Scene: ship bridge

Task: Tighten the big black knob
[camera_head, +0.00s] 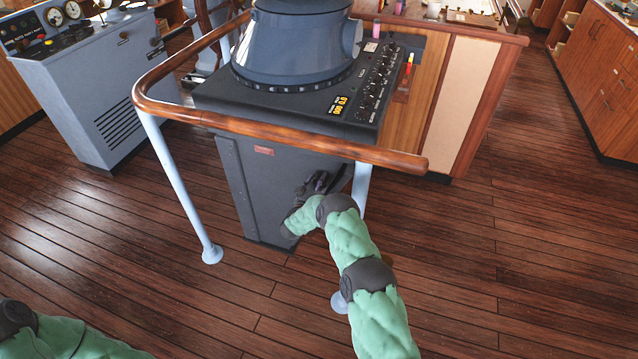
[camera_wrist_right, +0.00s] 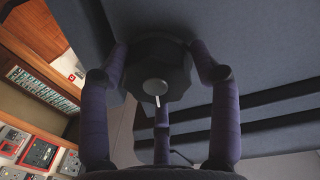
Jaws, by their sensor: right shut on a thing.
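The big black knob (camera_wrist_right: 157,70) sits on the grey side of the console and fills the upper middle of the right wrist view. It has a round grey centre and a short white mark below it. My right gripper (camera_wrist_right: 158,75) has its dark fingers around the knob, shut on it. In the head view my right gripper (camera_head: 322,185) is at the front face of the grey console (camera_head: 262,185), below the wooden rail; the knob is hidden there by the gripper and wrist. My left arm shows at the lower left edge of the head view, but its gripper is not visible.
A curved wooden handrail (camera_head: 290,146) on pale posts (camera_head: 183,190) runs around the console above my right arm. Another grey console (camera_head: 95,100) stands at the left. Wooden cabinets (camera_head: 600,70) stand at the right. The plank floor (camera_head: 510,240) is clear at right.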

